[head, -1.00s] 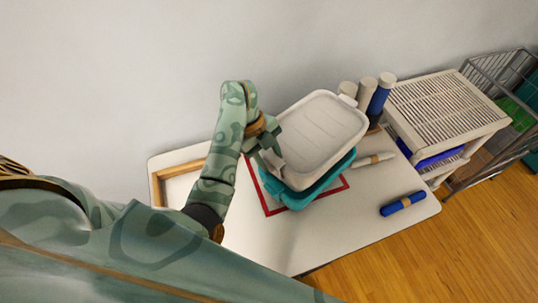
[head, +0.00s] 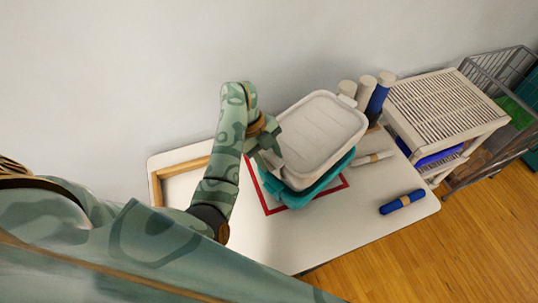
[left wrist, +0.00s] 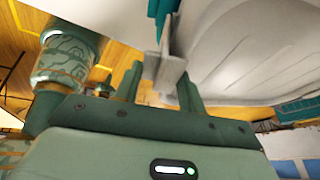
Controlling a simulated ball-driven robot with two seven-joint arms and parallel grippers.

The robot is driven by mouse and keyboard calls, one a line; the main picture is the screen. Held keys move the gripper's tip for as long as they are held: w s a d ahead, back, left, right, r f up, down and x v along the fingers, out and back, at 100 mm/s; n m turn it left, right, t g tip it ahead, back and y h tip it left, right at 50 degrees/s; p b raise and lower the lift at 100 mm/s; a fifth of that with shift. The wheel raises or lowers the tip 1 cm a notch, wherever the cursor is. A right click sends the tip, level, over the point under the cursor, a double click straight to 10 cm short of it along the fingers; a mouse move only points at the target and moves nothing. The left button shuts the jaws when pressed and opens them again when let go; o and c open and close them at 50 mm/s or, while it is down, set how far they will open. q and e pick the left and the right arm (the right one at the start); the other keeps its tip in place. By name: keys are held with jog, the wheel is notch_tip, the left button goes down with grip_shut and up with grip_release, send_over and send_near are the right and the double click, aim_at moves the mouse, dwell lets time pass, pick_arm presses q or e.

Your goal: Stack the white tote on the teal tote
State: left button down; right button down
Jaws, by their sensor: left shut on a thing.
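The white tote (head: 318,133) lies directly over the teal tote (head: 300,198), nearly lined up with it; the teal rim shows along its near and right sides. From above I cannot tell whether the two are fully seated. The teal tote stands inside a red square outline (head: 268,207) on the white table. My left gripper (head: 270,152) is at the white tote's left end, shut on its edge. In the left wrist view the fingers (left wrist: 165,75) close on a pale grey piece beside the white tote's wall (left wrist: 245,50). My right gripper is not in view.
A wooden frame (head: 157,187) lies at the table's left. A slatted shelf unit (head: 445,100) and wire cart (head: 500,65) stand farther right.

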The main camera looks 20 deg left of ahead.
pick_arm(q)
jog(key=c, duration=0.9)
grip_release()
jog(key=shift+o, duration=0.7)
jog(key=shift+s, duration=0.1)
jog(key=p+v, duration=0.8)
jog(key=v, duration=0.8)
jog(key=shift+r, duration=0.2)
